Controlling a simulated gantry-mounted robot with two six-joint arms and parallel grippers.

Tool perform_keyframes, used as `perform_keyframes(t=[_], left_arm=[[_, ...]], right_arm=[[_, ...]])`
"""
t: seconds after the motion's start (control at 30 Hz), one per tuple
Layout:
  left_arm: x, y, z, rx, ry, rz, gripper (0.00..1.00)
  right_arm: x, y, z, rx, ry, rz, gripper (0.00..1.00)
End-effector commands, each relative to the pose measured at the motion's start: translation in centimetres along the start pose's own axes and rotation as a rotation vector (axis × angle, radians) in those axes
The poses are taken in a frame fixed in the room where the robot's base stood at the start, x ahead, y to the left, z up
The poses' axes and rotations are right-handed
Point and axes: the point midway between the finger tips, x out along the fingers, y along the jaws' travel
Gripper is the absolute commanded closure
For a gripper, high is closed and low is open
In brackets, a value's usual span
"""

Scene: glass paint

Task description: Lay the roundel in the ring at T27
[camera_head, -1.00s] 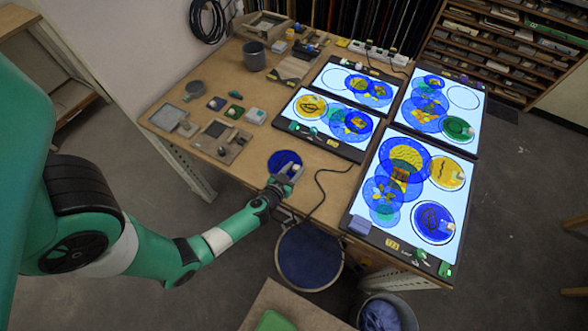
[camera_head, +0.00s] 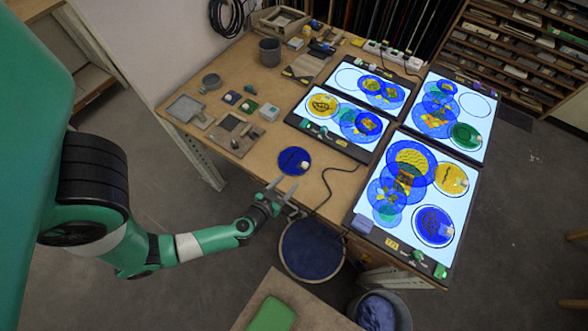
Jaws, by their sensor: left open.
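A dark blue roundel (camera_head: 294,161) lies flat on the bare wooden table, near its front edge. My left gripper (camera_head: 284,185) is open and empty, just in front of the roundel at the table edge, with its fingers pointing towards it. They look apart from the roundel. Two empty ring outlines show on the lit panels: one on the back left panel (camera_head: 347,79) and one on the back right panel (camera_head: 474,106). The panel labels are too small to read, so I cannot tell which ring is T27. My right gripper is not in view.
The front right panel (camera_head: 360,224) and front left panel (camera_head: 292,119) carry blue and yellow discs. A black cable (camera_head: 326,183) lies right of the roundel. A round blue-lined bin (camera_head: 312,252) stands below the table edge. Tools and trays fill the table's left side.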

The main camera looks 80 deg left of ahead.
Motion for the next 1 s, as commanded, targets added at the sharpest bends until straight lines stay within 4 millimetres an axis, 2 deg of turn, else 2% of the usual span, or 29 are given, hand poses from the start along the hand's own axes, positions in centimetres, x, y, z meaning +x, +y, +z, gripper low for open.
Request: perform_keyframes(t=[0.1, 0.47, 0.57, 0.67, 0.77, 0.8, 0.87, 0.9, 0.97, 1.0], left_arm=[[-0.7, 0.0, -0.1, 0.0, 0.002, 0.001, 0.43], [-0.7, 0.0, 0.0, -0.001, 0.002, 0.0, 0.43], [-0.3, 0.9, -1.2, -0.014, 0.029, 0.022, 0.43], [0.6, 4.3, -5.5, -0.06, 0.13, 0.109, 0.43], [0.8, 10.2, -13.3, -0.128, 0.305, 0.271, 0.43], [0.3, 12.9, -17.2, -0.156, 0.388, 0.353, 0.43], [-1.3, 16.8, -23.2, -0.187, 0.512, 0.483, 0.43], [-2.8, 19.2, -27.1, -0.199, 0.593, 0.569, 0.43], [-5.8, 22.4, -32.8, -0.203, 0.71, 0.697, 0.43], [-8.2, 24.3, -36.5, -0.195, 0.786, 0.779, 0.43]], right_arm=[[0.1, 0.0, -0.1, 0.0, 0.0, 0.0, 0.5], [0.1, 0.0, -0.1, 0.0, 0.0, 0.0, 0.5], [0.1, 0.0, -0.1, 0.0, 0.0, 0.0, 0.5], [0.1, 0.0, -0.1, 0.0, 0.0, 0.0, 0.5], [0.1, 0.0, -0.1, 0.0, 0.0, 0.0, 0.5], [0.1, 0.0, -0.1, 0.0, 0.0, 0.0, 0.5], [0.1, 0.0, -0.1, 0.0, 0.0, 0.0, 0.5], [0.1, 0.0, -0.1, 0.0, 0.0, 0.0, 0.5], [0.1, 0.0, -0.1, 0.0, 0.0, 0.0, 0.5], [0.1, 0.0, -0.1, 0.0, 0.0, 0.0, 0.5]])
